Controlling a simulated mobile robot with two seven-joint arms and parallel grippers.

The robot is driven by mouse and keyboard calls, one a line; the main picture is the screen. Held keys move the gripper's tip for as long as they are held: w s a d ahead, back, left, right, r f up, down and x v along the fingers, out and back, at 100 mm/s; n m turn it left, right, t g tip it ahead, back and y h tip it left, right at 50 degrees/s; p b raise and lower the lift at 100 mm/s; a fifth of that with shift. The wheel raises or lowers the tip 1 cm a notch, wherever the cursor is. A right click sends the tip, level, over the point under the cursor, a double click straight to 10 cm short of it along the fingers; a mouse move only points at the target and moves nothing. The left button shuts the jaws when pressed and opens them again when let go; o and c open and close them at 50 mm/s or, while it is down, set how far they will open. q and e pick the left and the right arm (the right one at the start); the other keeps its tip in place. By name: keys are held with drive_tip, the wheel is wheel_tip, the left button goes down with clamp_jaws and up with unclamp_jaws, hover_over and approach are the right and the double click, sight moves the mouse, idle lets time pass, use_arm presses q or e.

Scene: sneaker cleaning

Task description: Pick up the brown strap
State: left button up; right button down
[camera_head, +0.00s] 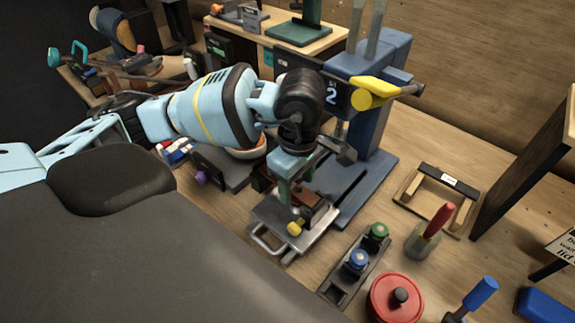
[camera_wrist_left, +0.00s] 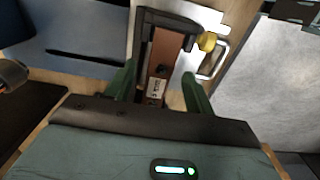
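The brown strap (camera_wrist_left: 166,50) shows in the left wrist view as a flat brown piece with a small white label, lying in a dark frame with a yellow knob (camera_wrist_left: 207,41). In the head view, a brown piece (camera_head: 311,197) shows at the small metal stand (camera_head: 268,212), partly hidden by my gripper. My left gripper (camera_head: 293,190) points down over this stand. In the left wrist view its green fingers (camera_wrist_left: 162,80) are apart, one on each side of the strap, with gaps visible. Whether they touch it lower down is unclear. My right gripper is not in view.
A blue press-like stand (camera_head: 372,130) with a yellow handle (camera_head: 372,93) rises just behind the gripper. A rack with blue and green knobs (camera_head: 347,270), a red lidded pot (camera_head: 396,298) and a wooden frame (camera_head: 435,195) stand to the right. Bare wood shows between them.

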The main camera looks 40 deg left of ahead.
sight(297, 190)
use_arm(q)
drive_tip(key=c, duration=1)
drive_tip(key=shift+r, duration=0.15)
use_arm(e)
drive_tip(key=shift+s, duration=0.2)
